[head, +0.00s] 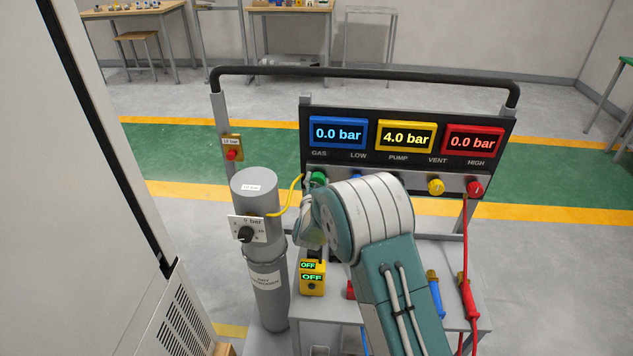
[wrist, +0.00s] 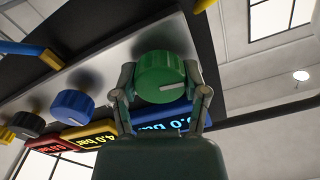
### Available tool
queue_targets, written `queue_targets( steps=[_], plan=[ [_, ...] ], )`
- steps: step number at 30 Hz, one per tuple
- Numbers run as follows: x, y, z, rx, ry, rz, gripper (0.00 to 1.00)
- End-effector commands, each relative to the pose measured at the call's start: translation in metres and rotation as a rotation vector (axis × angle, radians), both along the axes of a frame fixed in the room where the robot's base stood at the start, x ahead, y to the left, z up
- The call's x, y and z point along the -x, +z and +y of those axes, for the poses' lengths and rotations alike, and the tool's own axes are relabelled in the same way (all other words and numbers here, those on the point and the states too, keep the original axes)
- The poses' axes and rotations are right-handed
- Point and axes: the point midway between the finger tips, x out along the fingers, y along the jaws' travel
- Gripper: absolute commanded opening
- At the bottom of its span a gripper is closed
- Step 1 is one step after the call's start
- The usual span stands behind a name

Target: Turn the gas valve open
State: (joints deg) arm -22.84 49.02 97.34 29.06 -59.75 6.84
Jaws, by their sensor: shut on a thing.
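The gas valve is a green round knob (head: 318,178) under the GAS label at the left end of the panel's knob row. In the wrist view the green knob (wrist: 160,78) fills the space between my fingers, with a short white mark on its face. My gripper (wrist: 163,74) is shut on the knob, one finger at each side. In the head view my arm hides most of the gripper and the knob's surroundings. The blue gauge (head: 338,133) above reads 0.0 bar, the yellow one (head: 405,136) 4.0 bar, the red one (head: 473,141) 0.0 bar.
A blue knob (wrist: 73,104) sits beside the green one. Yellow (head: 436,187) and red (head: 475,188) knobs are farther right. A grey cylinder (head: 255,190) with a dial stands left, a yellow hose (head: 291,200) running from it. A tall white cabinet (head: 70,180) stands at far left.

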Motion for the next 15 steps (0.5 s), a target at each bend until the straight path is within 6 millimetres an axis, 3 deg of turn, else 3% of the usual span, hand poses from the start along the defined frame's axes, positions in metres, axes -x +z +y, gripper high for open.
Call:
queue_targets(
  steps=[15],
  plan=[
    [-0.0013,0.0013,-0.0009,0.143,-0.003,0.003,0.1]
  ],
)
